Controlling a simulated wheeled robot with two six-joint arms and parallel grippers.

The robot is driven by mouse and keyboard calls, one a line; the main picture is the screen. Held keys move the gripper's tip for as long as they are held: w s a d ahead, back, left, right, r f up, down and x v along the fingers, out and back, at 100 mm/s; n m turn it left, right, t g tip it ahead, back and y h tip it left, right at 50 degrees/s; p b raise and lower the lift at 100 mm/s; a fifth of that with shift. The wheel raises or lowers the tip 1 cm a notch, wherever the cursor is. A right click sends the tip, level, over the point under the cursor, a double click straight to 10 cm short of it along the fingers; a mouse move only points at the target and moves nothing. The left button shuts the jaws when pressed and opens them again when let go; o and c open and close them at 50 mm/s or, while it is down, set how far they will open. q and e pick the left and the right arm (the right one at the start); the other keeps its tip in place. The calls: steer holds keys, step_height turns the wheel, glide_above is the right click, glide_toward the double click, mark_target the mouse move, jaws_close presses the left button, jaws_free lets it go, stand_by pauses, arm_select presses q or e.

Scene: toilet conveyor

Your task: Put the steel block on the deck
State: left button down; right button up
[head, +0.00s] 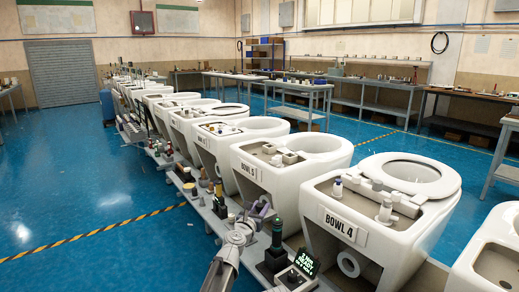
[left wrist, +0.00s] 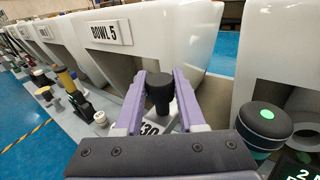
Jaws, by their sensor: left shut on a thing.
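My left gripper (head: 262,209) is low beside the front of the bowl marked BOWL 5 (head: 270,187). In the left wrist view its purple fingers (left wrist: 160,85) are shut on a dark knob (left wrist: 159,92) with a wide round top. Below the knob is a pale surface (left wrist: 153,127) with a partly hidden number; I cannot tell whether this is the steel block or whether it is joined to the knob. The recessed beige top (head: 254,152) of BOWL 5, perhaps the deck, carries several small grey blocks. My right gripper is not in view.
A black cylinder with a green top (head: 277,232) stands close to my left gripper; it also shows in the left wrist view (left wrist: 264,125). A small green-lettered display (head: 306,263) is in front. The bowl marked BOWL 4 (head: 340,224) is to the right. Blue floor is open at left.

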arm_select(q)
step_height(320, 180, down, 5)
steer(key=b, duration=0.3)
steer(key=shift+r+b, duration=0.1)
steer(key=shift+b, duration=0.3)
step_height(320, 180, up, 31)
steer(key=p, duration=3.1)
steer(key=b, duration=3.1)
glide_above(260, 251)
step_height(260, 251, down, 31)
steer(key=shift+w+r, duration=0.1)
step_height(260, 251, down, 6)
steer(key=b, duration=0.6)
steer(key=shift+f, duration=0.2)
step_height(260, 251, down, 4)
steer(key=b, duration=0.3)
steer(key=shift+r+b, duration=0.25)
steer(key=shift+b, duration=0.1)
